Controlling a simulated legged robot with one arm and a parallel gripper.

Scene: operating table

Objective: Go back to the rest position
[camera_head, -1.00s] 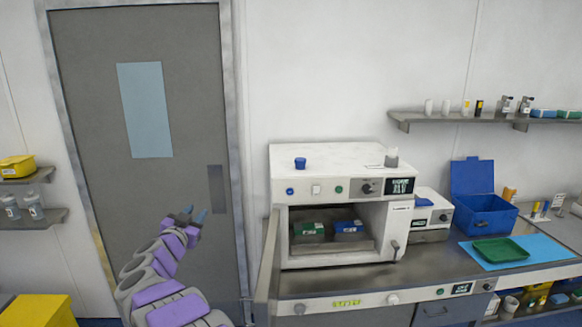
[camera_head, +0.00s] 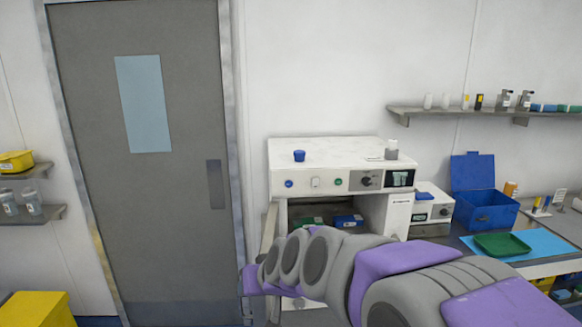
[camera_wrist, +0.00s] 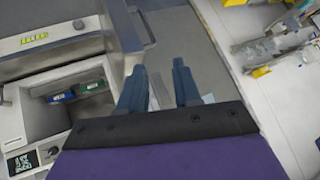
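My gripper (camera_wrist: 158,88) shows in the wrist view with its two dark fingers apart and nothing between them. In the head view my purple and grey arm reaches in from the lower right across the front of the white sterilizer-like machine (camera_head: 325,153), and my fingers are not visible there. The machine's chamber is open and holds a green box (camera_wrist: 92,87) and a blue box (camera_wrist: 61,97), both partly hidden by my arm in the head view. In the wrist view the machine lies to the left of my fingers, apart from them.
A grey door (camera_head: 150,230) stands left of the machine. An open blue bin (camera_head: 485,212) and a green tray (camera_head: 502,245) on a blue mat (camera_head: 550,243) are on the counter at right. A wall shelf (camera_head: 450,114) holds small bottles. A yellow bin (camera_head: 38,310) is at lower left.

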